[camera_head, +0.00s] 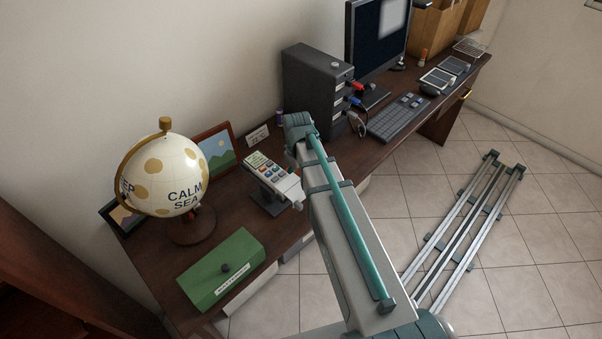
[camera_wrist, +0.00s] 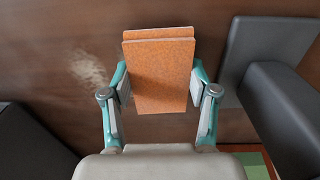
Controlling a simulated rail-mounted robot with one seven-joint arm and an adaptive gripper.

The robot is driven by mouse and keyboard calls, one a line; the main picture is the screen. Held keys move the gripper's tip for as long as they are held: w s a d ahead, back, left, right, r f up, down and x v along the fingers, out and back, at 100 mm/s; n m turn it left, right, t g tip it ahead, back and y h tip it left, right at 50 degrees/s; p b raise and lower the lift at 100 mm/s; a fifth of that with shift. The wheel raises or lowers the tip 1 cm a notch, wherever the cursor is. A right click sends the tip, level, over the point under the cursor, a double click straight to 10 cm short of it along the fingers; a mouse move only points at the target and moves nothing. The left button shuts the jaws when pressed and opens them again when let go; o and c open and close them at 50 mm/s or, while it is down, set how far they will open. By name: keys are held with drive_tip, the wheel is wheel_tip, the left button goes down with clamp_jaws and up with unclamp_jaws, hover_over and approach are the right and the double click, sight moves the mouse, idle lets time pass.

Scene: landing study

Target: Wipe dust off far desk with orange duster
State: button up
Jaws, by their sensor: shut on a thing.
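The orange duster (camera_wrist: 160,60) is a flat, speckled orange block in the wrist view. My gripper (camera_wrist: 159,88) is shut on it, one finger on each side. A pale dust smudge (camera_wrist: 88,69) lies on brown wood just left of the duster. I cannot tell whether the duster touches the wood. The dark wooden desk (camera_head: 150,260) runs along the wall in the head view. My arm reaches over its middle, between the card terminal and the computer tower. My gripper and the duster are hidden behind the arm and terminal there.
A card terminal (camera_head: 271,172), globe (camera_head: 170,181), green box (camera_head: 222,270), picture frame (camera_head: 217,148), computer tower (camera_head: 312,88) and keyboard (camera_head: 397,118) stand on the desk. Grey objects flank my gripper closely in the wrist view. Rails (camera_head: 465,230) lie on the tiled floor.

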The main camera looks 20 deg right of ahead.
drive_tip(key=shift+w+a+f, duration=0.1)
drive_tip(key=shift+w+a, duration=0.2)
drive_tip(key=shift+w, duration=0.3)
drive_tip(key=shift+w+a, duration=0.3)
drive_tip(key=shift+w, duration=0.25)
drive_tip(key=shift+w+d+p, duration=0.25)
drive_tip(key=shift+w+d, duration=0.6)
drive_tip(key=shift+d, duration=0.65)
drive_tip(key=shift+w+d+p, duration=0.25)
drive_tip(key=shift+w+d, duration=0.65)
drive_tip(key=shift+d, duration=0.55)
drive_tip(key=shift+w+d+p, duration=0.25)
drive_tip(key=shift+w+d, duration=0.6)
drive_tip(key=shift+d, duration=0.75)
drive_tip(key=shift+s+a+p, duration=0.15)
drive_tip(key=shift+s+a, duration=0.75)
drive_tip(key=shift+a, duration=0.65)
drive_tip(key=shift+s+a+p, duration=0.1)
drive_tip(key=shift+s+a, duration=0.8)
drive_tip(key=shift+a, duration=0.65)
drive_tip(key=shift+s+a+p, duration=0.15)
drive_tip(key=shift+s+a, duration=0.75)
drive_tip(key=shift+a, duration=0.65)
drive_tip(key=shift+d+r+p, duration=0.1)
drive_tip(key=shift+r+p, duration=2.25)
drive_tip(key=shift+r, duration=1.25)
